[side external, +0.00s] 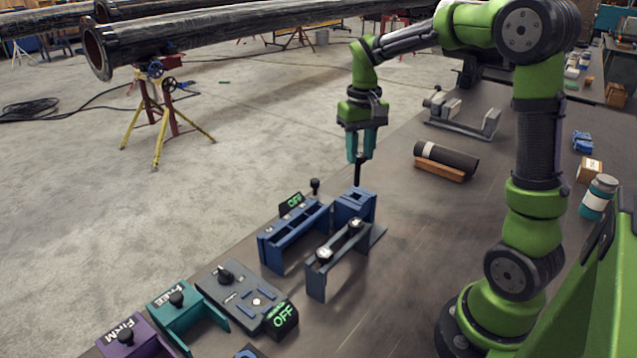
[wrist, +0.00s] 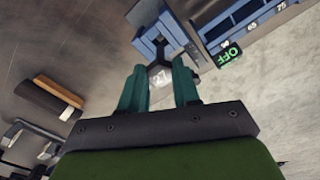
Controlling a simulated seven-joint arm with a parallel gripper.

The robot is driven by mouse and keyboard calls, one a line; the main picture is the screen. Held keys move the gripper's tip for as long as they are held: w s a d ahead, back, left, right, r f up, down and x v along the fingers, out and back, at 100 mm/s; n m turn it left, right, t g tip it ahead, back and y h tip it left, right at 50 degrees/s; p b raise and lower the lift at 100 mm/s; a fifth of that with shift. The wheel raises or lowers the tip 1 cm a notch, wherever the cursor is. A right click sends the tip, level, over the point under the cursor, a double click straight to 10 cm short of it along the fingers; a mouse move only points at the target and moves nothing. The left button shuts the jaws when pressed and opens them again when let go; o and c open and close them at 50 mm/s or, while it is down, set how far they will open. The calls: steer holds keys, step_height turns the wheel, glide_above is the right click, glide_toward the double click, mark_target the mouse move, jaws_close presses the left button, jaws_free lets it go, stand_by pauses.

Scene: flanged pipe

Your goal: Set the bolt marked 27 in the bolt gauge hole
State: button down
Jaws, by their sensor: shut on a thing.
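My gripper (side external: 361,158) points down over the blue block with a hole (side external: 354,205) at the far end of the blue bolt gauge. Its teal fingers are shut on a dark bolt (side external: 358,174), which hangs upright with its shank down. In the wrist view the bolt head (wrist: 159,77) reads 27 and sits between the fingertips (wrist: 159,88). The shank's lower end meets the block's top in the side view; I cannot tell whether it is in the hole or just above. The blue block (wrist: 150,48) also shows beyond the bolt in the wrist view.
The slotted blue gauge (side external: 295,236) has a green OFF display (side external: 291,203). A dark rack (side external: 338,252) with two bolts stands close in front. A grey control box (side external: 247,298) and teal and purple blocks lie nearer. A black roll (side external: 447,156) lies to the right.

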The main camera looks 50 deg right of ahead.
mark_target(358, 183)
steer(key=shift+f, duration=1.2)
steer(key=shift+f, duration=0.1)
steer(key=shift+f, duration=1.8)
steer(key=shift+f, duration=1.45)
steer(key=shift+c, duration=1.7)
jaws_free()
steer(key=shift+r, duration=0.1)
